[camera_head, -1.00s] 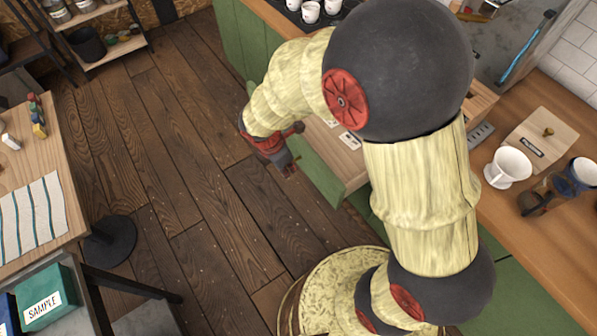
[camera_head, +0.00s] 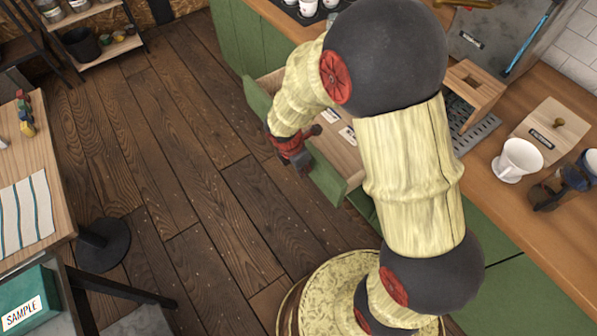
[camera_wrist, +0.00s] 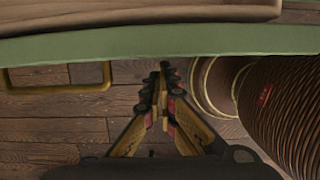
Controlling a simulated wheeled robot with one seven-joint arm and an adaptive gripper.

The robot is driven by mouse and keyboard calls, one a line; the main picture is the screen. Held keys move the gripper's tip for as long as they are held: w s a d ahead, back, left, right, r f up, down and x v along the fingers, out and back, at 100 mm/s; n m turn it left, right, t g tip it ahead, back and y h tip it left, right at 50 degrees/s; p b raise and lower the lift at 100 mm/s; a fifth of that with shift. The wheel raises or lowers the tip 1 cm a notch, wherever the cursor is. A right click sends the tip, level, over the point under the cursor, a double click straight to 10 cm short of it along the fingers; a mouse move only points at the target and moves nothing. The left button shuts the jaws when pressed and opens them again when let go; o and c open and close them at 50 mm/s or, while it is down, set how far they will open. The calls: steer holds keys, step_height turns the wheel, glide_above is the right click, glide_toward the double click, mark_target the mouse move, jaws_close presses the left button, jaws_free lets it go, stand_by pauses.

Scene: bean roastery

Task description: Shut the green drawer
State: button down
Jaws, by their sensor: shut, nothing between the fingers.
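The green drawer (camera_head: 327,182) stands pulled out from the green cabinet below the wooden counter. Its wooden inside shows, with small white cards in it, and my arm hides part of it. My gripper (camera_head: 303,164) is shut and empty, just outside the drawer's green front. In the wrist view, the green front's top edge (camera_wrist: 160,42) runs across the picture, with a brass handle (camera_wrist: 60,90) hanging at the left. My gripper (camera_wrist: 163,70) points at the front, right of the handle; I cannot tell whether its tips touch it.
The wooden counter (camera_head: 480,195) on the right bears a white cup (camera_head: 518,160), a wooden stand (camera_head: 475,88) and a wooden box (camera_head: 548,130). A table with a striped cloth (camera_head: 25,212) stands at the left. The plank floor (camera_head: 190,150) between is clear.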

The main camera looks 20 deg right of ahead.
stand_by(0.3)
steer(key=w+d+p, duration=0.2)
steer(key=d+p, duration=0.2)
steer(key=d, duration=0.4)
steer(key=w+d+p, duration=0.3)
steer(key=d+p, duration=0.2)
steer(key=d, duration=0.3)
steer(key=w+d+p, duration=0.2)
steer(key=d+p, duration=0.3)
steer(key=d, duration=0.2)
steer(key=shift+w+d+r, duration=0.1)
steer(key=shift+w+d, duration=0.25)
steer(key=shift+d, duration=0.05)
steer(key=shift+w+d+p, duration=0.25)
steer(key=shift+d+p, duration=0.1)
steer(key=shift+d, duration=0.3)
steer(key=shift+a, duration=0.1)
